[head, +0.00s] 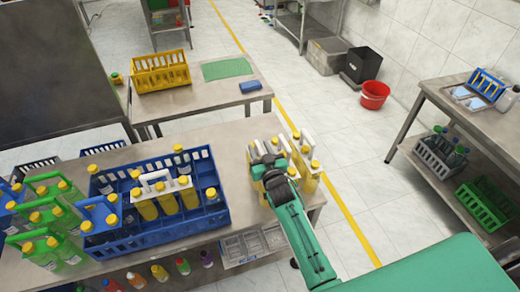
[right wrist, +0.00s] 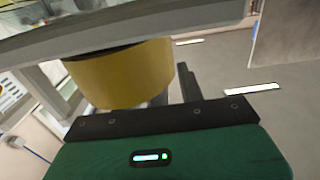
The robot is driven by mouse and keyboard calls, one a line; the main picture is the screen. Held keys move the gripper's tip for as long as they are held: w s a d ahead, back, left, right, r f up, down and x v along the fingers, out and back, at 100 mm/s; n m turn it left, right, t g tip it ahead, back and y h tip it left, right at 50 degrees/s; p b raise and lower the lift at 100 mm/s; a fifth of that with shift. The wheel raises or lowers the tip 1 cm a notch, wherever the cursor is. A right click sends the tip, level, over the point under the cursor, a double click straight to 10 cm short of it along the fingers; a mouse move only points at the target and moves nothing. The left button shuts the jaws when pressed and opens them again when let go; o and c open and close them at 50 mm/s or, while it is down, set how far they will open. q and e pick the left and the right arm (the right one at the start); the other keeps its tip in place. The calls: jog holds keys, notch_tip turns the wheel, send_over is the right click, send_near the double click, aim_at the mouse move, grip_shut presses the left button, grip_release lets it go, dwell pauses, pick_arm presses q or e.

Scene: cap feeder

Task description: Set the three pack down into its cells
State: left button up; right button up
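A three pack (head: 165,203) of yellow-capped bottles with a white carrier handle stands upright in the blue crate (head: 150,235) on the near table. More yellow-capped bottles with white handles (head: 307,160) stand at the table's right end, outside the crate. My right gripper (head: 268,166) is over these bottles, and its dark fingers and green arm hide part of them. In the right wrist view a yellow rounded surface (right wrist: 122,75) is close in front of the gripper. Whether the fingers are closed on a handle is hidden. My left gripper is not in view.
Green bottles (head: 60,215) with carrier handles stand left of the crate. A bare strip of table lies between the crate and the right-hand bottles. A yellow crate (head: 160,75) stands on the back table.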

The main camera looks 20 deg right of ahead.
jog(key=shift+r, duration=0.1)
jog(key=s+b, duration=0.3)
jog(key=s, duration=0.9)
jog(key=shift+d, duration=0.25)
